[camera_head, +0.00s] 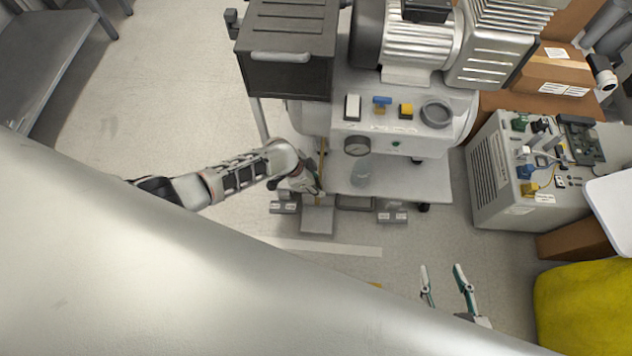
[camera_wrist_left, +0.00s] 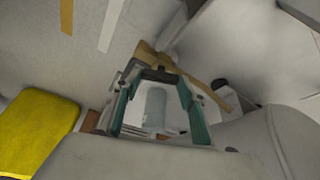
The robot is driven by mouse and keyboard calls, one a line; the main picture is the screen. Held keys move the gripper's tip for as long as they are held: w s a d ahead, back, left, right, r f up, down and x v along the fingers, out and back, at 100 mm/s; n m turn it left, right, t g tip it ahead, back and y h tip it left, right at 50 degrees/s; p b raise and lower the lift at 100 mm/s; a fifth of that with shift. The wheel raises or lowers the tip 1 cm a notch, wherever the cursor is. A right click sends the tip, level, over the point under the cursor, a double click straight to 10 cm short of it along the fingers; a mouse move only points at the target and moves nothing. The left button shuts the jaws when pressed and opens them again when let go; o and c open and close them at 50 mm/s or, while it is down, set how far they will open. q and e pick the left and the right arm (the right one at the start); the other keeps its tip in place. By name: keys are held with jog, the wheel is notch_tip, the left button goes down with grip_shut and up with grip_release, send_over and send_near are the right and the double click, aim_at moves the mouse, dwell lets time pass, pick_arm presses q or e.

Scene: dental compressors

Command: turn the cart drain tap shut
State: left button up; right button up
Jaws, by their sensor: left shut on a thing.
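My left gripper (camera_head: 308,182) is low at the front left of the compressor cart (camera_head: 400,182), beside a thin upright brass pipe (camera_head: 321,158). The left wrist view shows its two teal-lined fingers (camera_wrist_left: 160,80) either side of a dark piece at the end of brass-coloured fittings (camera_wrist_left: 150,57), which I take to be the drain tap. The gripper is shut on it. The tap's handle angle is hard to make out, and the head view hides it behind the gripper. My right gripper (camera_head: 446,282) is open and empty over the floor at lower right.
Grey pedals (camera_head: 392,216) lie on the floor in front. A yellow bag (camera_head: 585,305) and a grey unit (camera_head: 500,185) stand at right.

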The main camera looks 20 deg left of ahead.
pick_arm(q)
jog(key=shift+s+f, duration=0.2)
jog(key=o, duration=1)
jog(key=shift+o, duration=0.5)
jog(key=shift+w, duration=0.1)
jog(key=shift+r, duration=0.15)
jog(key=v, duration=1.2)
